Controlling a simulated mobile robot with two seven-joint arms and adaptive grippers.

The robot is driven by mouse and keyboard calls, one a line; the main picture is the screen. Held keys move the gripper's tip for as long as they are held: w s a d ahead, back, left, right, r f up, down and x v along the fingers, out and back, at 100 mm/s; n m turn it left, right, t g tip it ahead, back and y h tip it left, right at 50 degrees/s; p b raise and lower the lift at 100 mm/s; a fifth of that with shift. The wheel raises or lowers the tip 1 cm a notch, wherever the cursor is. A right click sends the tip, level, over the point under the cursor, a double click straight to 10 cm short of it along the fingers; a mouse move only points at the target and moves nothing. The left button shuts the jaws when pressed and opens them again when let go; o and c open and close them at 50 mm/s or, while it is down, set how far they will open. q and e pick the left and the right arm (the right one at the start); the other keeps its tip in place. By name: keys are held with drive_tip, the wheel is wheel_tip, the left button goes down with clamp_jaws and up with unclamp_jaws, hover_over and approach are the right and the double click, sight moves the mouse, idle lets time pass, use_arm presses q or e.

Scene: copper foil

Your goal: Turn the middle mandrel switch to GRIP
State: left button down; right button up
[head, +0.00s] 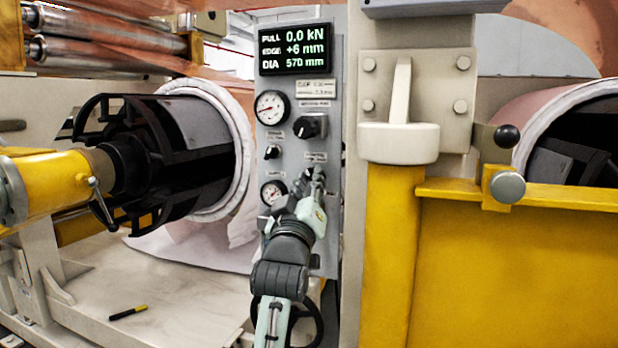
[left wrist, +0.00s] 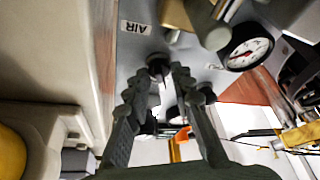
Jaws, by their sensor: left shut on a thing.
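The grey control panel (head: 292,90) stands in the middle of the head view. My left gripper (head: 318,182) reaches up to its lower right part and hides the control there. In the left wrist view, a dark round switch knob (left wrist: 158,66) sits between the fingertips of my left gripper (left wrist: 158,82), which is shut on it. The knob's pointer setting and the lettering around it cannot be read. The black mandrel (head: 165,150) lies inside a white-rimmed roll (head: 240,130) at the left. My right gripper is not in view.
Another black knob (head: 310,126), a small black knob (head: 271,152) and gauges (head: 272,107) sit close by on the panel. A display (head: 295,49) reads 0.0 kN. A yellow machine frame (head: 510,270) blocks the right. A dark marker (head: 128,312) lies at lower left.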

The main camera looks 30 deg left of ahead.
use_arm(q)
drive_tip(key=shift+n, duration=0.4)
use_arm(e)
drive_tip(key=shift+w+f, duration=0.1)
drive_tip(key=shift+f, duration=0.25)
use_arm(q)
drive_tip(key=shift+y, duration=0.3)
drive_tip(key=c, duration=1.7)
unclamp_jaws()
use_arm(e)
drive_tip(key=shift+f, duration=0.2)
